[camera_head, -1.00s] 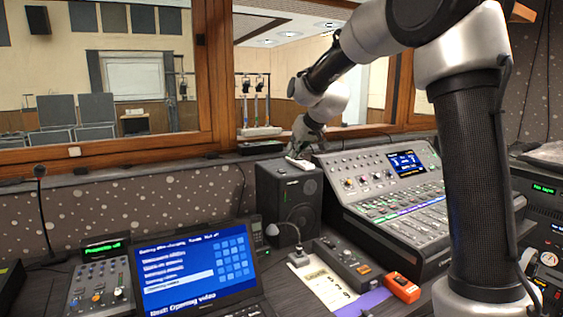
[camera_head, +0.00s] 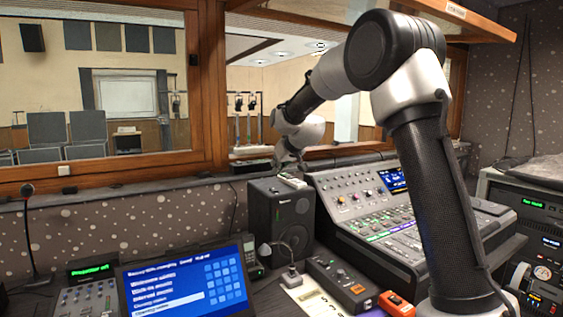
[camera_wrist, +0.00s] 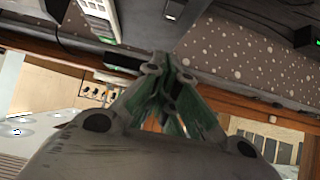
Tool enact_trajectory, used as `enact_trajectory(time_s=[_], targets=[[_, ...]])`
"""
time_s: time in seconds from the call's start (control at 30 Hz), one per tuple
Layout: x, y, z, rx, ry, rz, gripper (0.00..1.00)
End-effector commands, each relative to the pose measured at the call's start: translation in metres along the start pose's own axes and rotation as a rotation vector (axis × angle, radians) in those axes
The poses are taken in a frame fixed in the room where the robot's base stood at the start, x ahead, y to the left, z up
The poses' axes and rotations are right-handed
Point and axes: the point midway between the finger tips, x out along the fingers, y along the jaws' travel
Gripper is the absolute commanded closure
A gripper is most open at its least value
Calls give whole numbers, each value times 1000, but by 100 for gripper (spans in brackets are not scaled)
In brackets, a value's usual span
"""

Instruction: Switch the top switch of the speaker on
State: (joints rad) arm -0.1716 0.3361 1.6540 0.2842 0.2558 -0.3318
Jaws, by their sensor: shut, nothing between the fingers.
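The black speaker (camera_head: 282,222) stands upright on the desk, left of the mixing console. A small pale device (camera_head: 292,181) sits on its top; I cannot make out a switch on the speaker clearly. My gripper (camera_head: 290,164) is just above and behind the speaker's top, small and partly blurred against the window ledge. In the wrist view my gripper (camera_wrist: 165,88) has its greenish fingers shut together with nothing between them. A pale device with a green light (camera_wrist: 98,15) shows at the top of that view, apart from the fingers.
The mixing console (camera_head: 375,205) stands close on the speaker's right. The laptop (camera_head: 185,285), a small gooseneck microphone (camera_head: 291,275), a dark control box (camera_head: 342,283) and an orange device (camera_head: 396,304) are in front. The wooden window frame (camera_head: 110,171) runs behind.

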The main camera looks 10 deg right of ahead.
Motion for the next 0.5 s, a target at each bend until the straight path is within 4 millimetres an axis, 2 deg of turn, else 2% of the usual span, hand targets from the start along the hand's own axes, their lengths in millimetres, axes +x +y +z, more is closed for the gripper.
enact_trajectory(time_s=[0.03, 0.17, 0.3, 0.5], targets=[[13, 0, 1, 0, -2, 0, 100], [37, 0, 3, 2, -3, 0, 100], [50, 0, 18, 2, -1, 0, 100], [59, 0, 27, 0, 1, 0, 100]])
